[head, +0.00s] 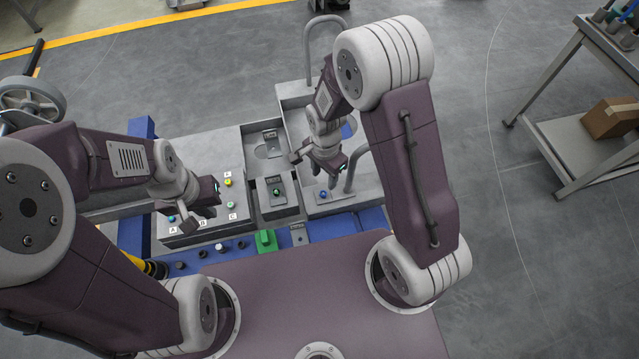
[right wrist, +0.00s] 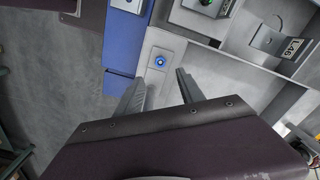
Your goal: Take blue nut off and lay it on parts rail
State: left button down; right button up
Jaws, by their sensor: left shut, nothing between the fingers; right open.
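A blue nut (head: 323,194) sits on a small pale square plate on the grey chassis, right of the middle. The right wrist view also shows the nut (right wrist: 160,61), just beyond my fingertips. My right gripper (head: 331,180) is open and above the chassis beside this nut; the nut is not between its fingers. My left gripper (head: 207,211) is shut and empty over the left grey panel, near the marks A, B and C. The blue rail (head: 343,224) along the chassis front appears to be the parts rail.
A light-blue knob (head: 171,218) and a yellow knob (head: 228,182) stand on the left panel. A green block (head: 266,240) and several small dark pieces sit on the blue rail. Grey tube handles (head: 356,170) rise close to my right gripper.

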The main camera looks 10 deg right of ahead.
aim_at(323, 194)
jog(key=shift+s+f, duration=0.5)
jog(key=shift+f, duration=0.05)
jog(key=f, duration=0.1)
jog(key=w+f, duration=0.1)
jog(key=f, duration=0.1)
jog(key=shift+w, duration=0.1)
jog(key=shift+f, duration=0.15)
jog(key=f, duration=0.4)
jog(key=shift+s+b, duration=0.2)
jog(key=shift+b, duration=0.2)
jog(key=shift+w+f, duration=0.15)
jog(key=shift+f, duration=0.2)
jog(key=shift+a+r, duration=0.1)
jog(key=c, duration=0.4)
grip_shut()
